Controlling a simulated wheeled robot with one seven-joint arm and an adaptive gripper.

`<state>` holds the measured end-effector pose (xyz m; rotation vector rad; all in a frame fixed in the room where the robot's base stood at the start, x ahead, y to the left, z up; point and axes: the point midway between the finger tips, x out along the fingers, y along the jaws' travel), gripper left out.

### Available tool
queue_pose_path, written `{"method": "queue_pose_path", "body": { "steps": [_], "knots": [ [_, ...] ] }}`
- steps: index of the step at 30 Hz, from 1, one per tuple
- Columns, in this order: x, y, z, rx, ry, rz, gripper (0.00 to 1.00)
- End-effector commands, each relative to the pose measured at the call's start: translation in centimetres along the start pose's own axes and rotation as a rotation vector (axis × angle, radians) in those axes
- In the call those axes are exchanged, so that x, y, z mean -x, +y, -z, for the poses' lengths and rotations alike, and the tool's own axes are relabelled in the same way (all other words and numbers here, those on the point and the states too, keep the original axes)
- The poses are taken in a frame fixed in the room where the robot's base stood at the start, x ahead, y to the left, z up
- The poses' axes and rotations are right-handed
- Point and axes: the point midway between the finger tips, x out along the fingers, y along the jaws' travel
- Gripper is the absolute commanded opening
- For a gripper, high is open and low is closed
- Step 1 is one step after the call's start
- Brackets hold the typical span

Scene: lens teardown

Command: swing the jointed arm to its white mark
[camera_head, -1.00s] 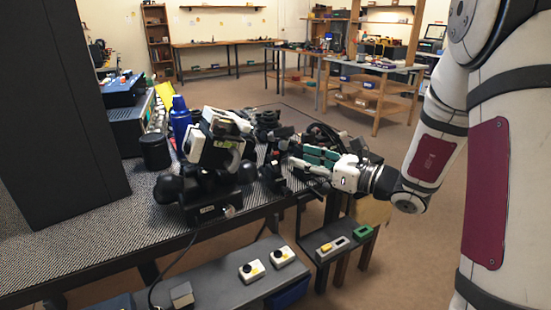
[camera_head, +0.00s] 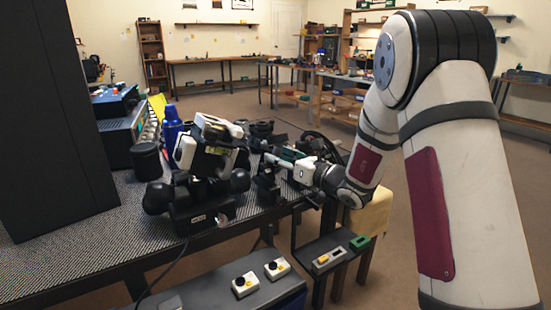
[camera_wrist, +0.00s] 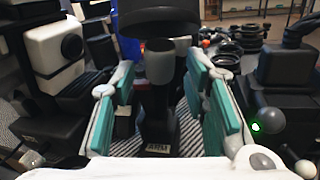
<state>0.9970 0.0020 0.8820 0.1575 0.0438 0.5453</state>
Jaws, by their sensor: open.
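In the wrist view, a black post (camera_wrist: 159,110) with a grey cylindrical collar (camera_wrist: 160,65) rises from a base labelled ARM (camera_wrist: 158,148). A wide dark round part (camera_wrist: 155,22) sits above it. My gripper (camera_wrist: 160,82) is open, its teal pads on either side of the post. I cannot tell whether either pad touches it. In the head view, my gripper (camera_head: 283,158) is over the bench beside a dark stand (camera_head: 267,186), which it partly covers. I cannot make out the white mark in either view.
A black-and-white device (camera_head: 208,150) with dark round knobs stands left of my gripper. Open floor lies beyond the bench.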

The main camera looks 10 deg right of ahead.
Motion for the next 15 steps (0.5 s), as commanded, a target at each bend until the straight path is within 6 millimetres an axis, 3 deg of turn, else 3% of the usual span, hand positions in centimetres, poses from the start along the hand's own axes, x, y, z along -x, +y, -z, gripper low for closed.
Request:
{"method": "queue_pose_path", "body": {
  "steps": [6, 15],
  "knots": [
    [-1.6, 0.0, 0.1, 0.001, 0.001, 0.000, 0.41],
    [-1.8, 0.0, 0.0, 0.000, 0.000, 0.000, 0.41]
  ]
}}
